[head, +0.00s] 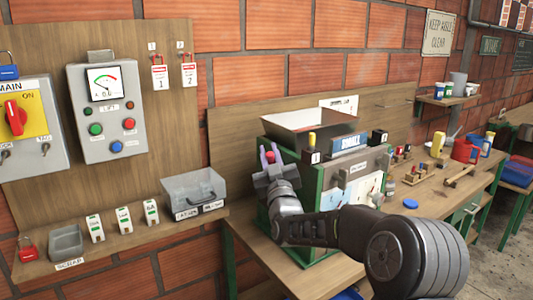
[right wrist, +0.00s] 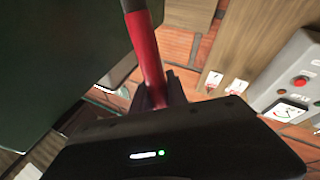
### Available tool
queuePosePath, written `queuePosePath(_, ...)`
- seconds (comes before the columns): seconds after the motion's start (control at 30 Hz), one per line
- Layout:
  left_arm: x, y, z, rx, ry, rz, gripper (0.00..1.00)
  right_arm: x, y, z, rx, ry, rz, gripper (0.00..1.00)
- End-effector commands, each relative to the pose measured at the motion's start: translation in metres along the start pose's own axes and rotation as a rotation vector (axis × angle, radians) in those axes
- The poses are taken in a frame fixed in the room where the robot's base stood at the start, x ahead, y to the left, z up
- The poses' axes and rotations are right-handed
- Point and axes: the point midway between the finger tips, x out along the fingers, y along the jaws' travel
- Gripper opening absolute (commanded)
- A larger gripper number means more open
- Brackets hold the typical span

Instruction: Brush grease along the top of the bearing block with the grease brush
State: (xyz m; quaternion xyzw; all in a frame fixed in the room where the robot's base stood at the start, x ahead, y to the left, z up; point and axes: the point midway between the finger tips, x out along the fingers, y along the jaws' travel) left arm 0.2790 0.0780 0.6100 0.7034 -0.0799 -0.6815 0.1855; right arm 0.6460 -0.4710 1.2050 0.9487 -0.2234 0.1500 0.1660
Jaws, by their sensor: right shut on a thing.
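My right gripper (head: 269,160) is raised at the left front corner of the green pulper (head: 330,192). It is shut on the red handle of the grease brush (right wrist: 147,60), which also shows as a small red end (head: 271,156) between the fingers in the head view. In the right wrist view the handle runs up from the jaws to a dark part at the top edge; the bristles are out of view. A dark green surface fills the left of that view. I cannot make out the bearing block. My left gripper is not in view.
A metal hopper (head: 308,124) tops the pulper. Tools, a red can (head: 465,151) and a blue lid (head: 410,203) lie on the bench to the right.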

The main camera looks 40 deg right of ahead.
Motion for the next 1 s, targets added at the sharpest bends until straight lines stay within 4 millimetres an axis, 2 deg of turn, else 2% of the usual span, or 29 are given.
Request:
queuePosePath(0.63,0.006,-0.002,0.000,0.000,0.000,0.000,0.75,0.000,-0.002,0.004,0.000,0.000,0.000,0.00)
queuePosePath(1.0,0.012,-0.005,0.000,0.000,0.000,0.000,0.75,0.015,-0.010,0.009,0.001,-0.001,0.000,0.00)
